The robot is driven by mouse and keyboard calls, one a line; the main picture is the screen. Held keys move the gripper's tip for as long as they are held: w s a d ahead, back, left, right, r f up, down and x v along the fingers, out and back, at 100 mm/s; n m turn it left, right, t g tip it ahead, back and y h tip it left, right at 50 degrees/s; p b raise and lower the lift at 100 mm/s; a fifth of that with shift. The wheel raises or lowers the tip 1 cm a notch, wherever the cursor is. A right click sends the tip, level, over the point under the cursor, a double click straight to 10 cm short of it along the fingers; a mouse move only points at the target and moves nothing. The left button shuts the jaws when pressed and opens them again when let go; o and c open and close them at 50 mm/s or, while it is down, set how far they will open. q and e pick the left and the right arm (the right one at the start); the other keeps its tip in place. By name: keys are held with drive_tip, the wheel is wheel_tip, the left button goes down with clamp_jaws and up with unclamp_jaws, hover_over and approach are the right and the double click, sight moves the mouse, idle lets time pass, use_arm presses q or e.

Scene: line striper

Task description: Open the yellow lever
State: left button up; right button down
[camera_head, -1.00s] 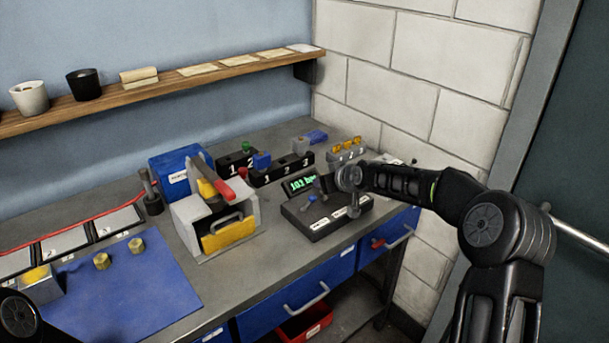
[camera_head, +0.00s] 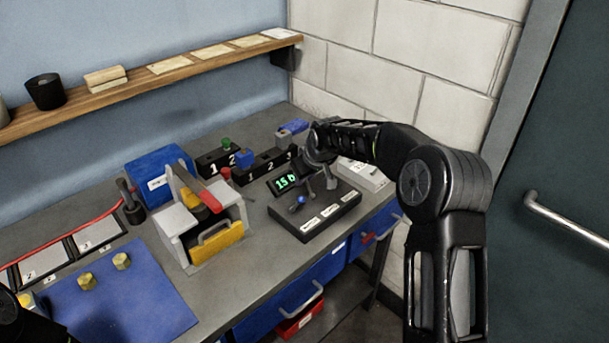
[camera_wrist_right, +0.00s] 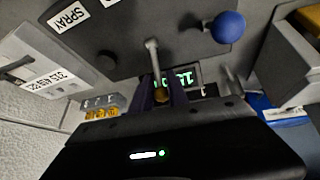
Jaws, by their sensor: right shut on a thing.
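A black control panel (camera_head: 314,215) with several levers stands on the bench near its front right. One lever has a blue knob (camera_head: 300,201), which also shows in the right wrist view (camera_wrist_right: 228,27). My right gripper (camera_head: 318,158) is over the back of the panel. In the right wrist view its fingers (camera_wrist_right: 163,92) are shut on the yellowish handle of the yellow lever (camera_wrist_right: 160,94), whose grey rod runs to the panel. The fingers hide part of the handle. A small display (camera_head: 284,182) behind the panel reads about "15 b", partly covered.
A blue mat (camera_head: 130,300) lies at the left.

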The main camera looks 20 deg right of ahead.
drive_tip(key=c, duration=1.4)
unclamp_jaws()
drive_tip(key=shift+w+f, duration=0.1)
drive_tip(key=shift+s+r, duration=0.3)
drive_tip(key=shift+r, duration=0.15)
drive_tip(key=b+v, duration=0.2)
drive_tip(key=v, duration=0.5)
drive_tip(key=shift+f, duration=0.1)
